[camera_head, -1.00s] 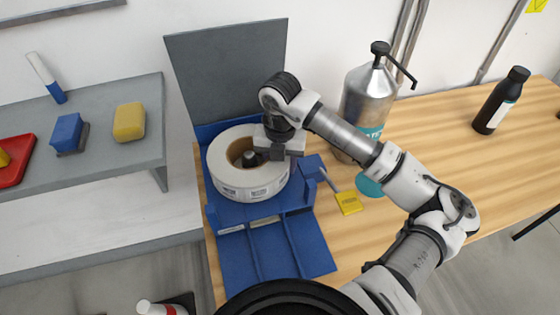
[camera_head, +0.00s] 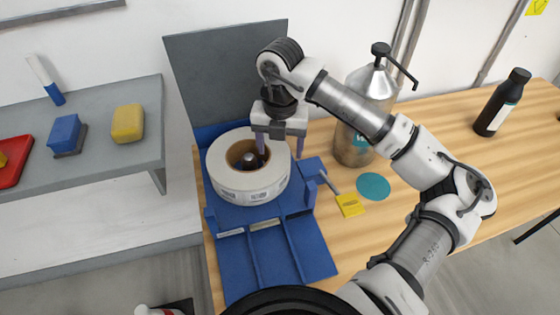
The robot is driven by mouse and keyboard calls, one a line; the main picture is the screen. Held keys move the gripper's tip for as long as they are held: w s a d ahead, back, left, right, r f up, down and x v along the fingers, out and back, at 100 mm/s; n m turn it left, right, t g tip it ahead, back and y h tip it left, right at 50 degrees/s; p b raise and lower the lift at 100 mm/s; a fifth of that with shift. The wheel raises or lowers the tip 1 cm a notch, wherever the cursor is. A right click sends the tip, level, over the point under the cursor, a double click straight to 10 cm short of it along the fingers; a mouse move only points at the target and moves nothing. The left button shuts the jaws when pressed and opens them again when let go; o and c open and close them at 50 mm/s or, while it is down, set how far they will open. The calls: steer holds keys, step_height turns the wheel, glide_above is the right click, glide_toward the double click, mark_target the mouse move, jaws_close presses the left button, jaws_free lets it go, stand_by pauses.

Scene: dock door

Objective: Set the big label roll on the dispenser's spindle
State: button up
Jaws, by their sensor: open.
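The big white label roll (camera_head: 236,182) lies flat on the blue dispenser (camera_head: 276,252), around its spindle (camera_head: 249,159). The spindle's dark tip shows inside the brown core. My gripper (camera_head: 280,152) is open above the roll's right side, fingers pointing down. One finger is over the roll near its core, and the other is beyond its right edge. Nothing is held between the fingers. The roll's underside is hidden, so I cannot tell how it rests on the base.
A grey panel (camera_head: 222,75) stands behind the dispenser. A metal pump bottle (camera_head: 362,112), a teal disc (camera_head: 373,186) and a yellow tag (camera_head: 350,205) are to its right. A black bottle (camera_head: 501,103) stands farther right. A grey shelf (camera_head: 95,117) is at left.

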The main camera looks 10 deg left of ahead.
step_height(320, 180, up, 5)
steer(key=shift+r, duration=0.2)
stand_by(1.2)
